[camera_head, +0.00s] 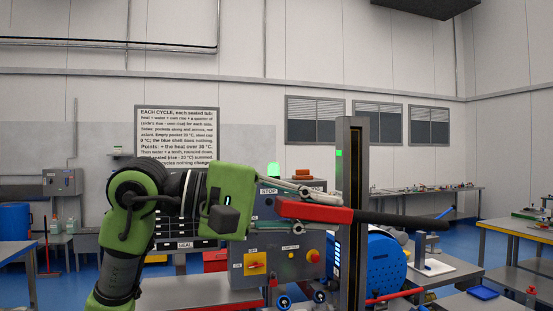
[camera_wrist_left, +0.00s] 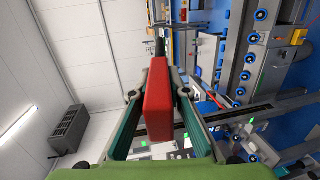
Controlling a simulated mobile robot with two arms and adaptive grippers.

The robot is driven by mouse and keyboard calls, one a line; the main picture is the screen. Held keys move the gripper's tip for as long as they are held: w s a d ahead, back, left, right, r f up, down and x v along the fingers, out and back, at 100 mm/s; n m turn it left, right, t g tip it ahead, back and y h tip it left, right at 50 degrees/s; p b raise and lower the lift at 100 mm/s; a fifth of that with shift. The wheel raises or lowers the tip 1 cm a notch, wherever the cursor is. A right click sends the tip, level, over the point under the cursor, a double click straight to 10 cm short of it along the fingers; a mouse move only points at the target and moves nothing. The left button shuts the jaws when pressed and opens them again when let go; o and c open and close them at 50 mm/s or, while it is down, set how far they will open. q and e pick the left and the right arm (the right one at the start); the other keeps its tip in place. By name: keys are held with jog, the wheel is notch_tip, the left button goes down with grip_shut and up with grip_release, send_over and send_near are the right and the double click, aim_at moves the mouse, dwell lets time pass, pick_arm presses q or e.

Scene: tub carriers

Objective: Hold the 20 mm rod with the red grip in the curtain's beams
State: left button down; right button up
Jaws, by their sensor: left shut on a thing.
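My left gripper (camera_head: 312,200) is shut on the red grip (camera_head: 290,208) of a rod. The dark rod (camera_head: 405,219) points right, nearly level, and dips slightly towards its tip. A tall grey curtain post (camera_head: 343,250) with a dark strip and a small green light stands upright near the middle. The grip's end and the rod cross in front of this post in the picture; I cannot tell whether the rod is in the beams. In the left wrist view the red grip (camera_wrist_left: 158,100) sits between both fingers, and the rod beyond it is mostly hidden. My right gripper is not in view.
A grey control box (camera_head: 282,262) with a yellow switch and red button stands behind the gripper. A blue drum-shaped machine (camera_head: 385,265) is right of the post. Benches (camera_head: 520,228) stand at the right. A green lamp (camera_head: 273,168) shows above the box.

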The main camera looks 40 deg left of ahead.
pick_arm(q)
jog(key=s+a+r, duration=0.1)
jog(key=a+r, duration=0.1)
jog(key=s+a+r+t, duration=0.1)
jog(key=r, duration=0.2)
jog(key=s+a+r+t, duration=0.1)
jog(key=a+r, duration=0.1)
jog(key=shift+s+a+r+n+h, duration=0.15)
jog(key=shift+a+r+n+h, duration=0.1)
jog(key=shift+a+n+h, duration=0.1)
jog(key=shift+w+d+p, duration=0.35)
jog(key=shift+w+d, duration=0.15)
jog(key=p+x, duration=0.7)
jog(key=x, duration=1.7)
jog(key=shift+w, duration=0.35)
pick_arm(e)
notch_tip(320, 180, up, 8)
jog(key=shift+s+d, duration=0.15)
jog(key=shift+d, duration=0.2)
pick_arm(q)
jog(key=shift+r, duration=0.1)
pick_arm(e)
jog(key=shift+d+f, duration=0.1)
